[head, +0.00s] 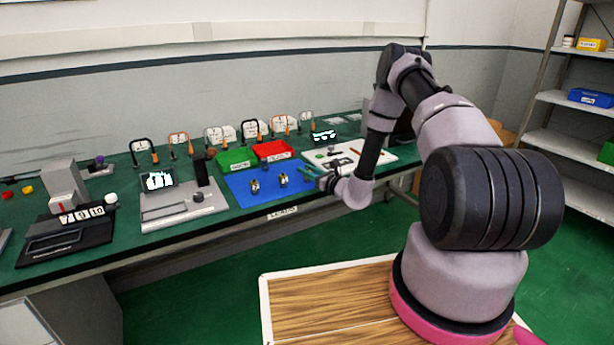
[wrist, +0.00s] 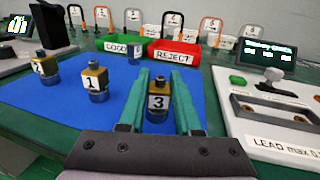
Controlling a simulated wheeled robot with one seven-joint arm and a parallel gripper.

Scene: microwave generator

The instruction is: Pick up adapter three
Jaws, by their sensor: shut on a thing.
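Adapter three (wrist: 158,98) is a small brass-coloured block with a white label "3". It stands upright on the blue mat (wrist: 55,108) in the wrist view. Adapter one (wrist: 95,81) and adapter two (wrist: 44,68) stand upright on the mat to the left. In the head view my gripper (head: 314,177) is at the mat's right edge, and adapter three cannot be made out there.
A green GOOD bin (wrist: 115,44) and a red REJECT bin (wrist: 172,52) stand behind the mat. A white test panel (wrist: 265,115) lies close on the right. The mat's left front is clear.

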